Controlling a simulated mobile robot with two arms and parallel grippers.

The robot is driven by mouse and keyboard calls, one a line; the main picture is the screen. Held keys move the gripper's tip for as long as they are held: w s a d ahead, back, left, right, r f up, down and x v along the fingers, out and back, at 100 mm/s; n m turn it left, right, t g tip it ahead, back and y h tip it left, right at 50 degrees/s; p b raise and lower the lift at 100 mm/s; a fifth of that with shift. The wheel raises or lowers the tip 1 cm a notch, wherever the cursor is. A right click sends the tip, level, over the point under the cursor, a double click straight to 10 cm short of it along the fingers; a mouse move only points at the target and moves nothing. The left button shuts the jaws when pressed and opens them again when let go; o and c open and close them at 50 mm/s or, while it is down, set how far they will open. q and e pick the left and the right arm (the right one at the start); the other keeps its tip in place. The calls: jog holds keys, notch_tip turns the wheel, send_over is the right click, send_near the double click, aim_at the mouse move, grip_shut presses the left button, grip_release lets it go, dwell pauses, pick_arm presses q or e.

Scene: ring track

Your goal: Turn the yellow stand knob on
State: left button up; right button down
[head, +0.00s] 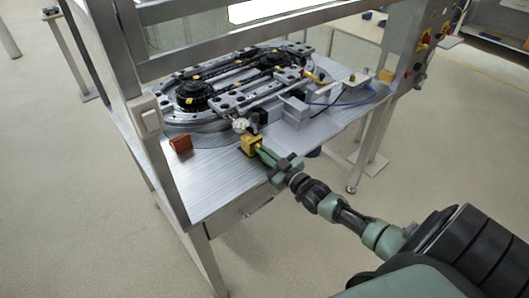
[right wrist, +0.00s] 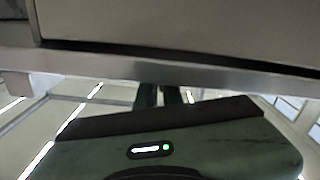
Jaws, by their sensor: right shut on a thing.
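The yellow stand knob (head: 249,145) is a small yellow block-like piece at the front edge of the metal table, below the ring track. My right gripper (head: 259,151) reaches it from the lower right and is shut on it. The fingers hide part of the knob, so its turn position cannot be told. In the right wrist view my fingers (right wrist: 166,96) point away under a grey metal edge, and the knob is not seen there. My left gripper is not in view.
The ring track (head: 215,88) with black and grey parts fills the table (head: 215,180). An orange-brown block (head: 180,143) lies left of the knob. A frame post (head: 165,160) stands at the left, and a panel with red and yellow buttons (head: 423,42) at the right. The floor in front is clear.

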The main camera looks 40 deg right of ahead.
jog(key=m, duration=0.5)
jog(key=shift+m, duration=0.3)
jog(key=m+b, duration=0.1)
jog(key=m, duration=0.5)
jog(key=shift+m, duration=0.4)
jog(key=c, duration=1.8)
grip_release()
jog(key=s, duration=0.7)
jog(key=shift+s+d, duration=0.35)
jog(key=shift+s, duration=0.05)
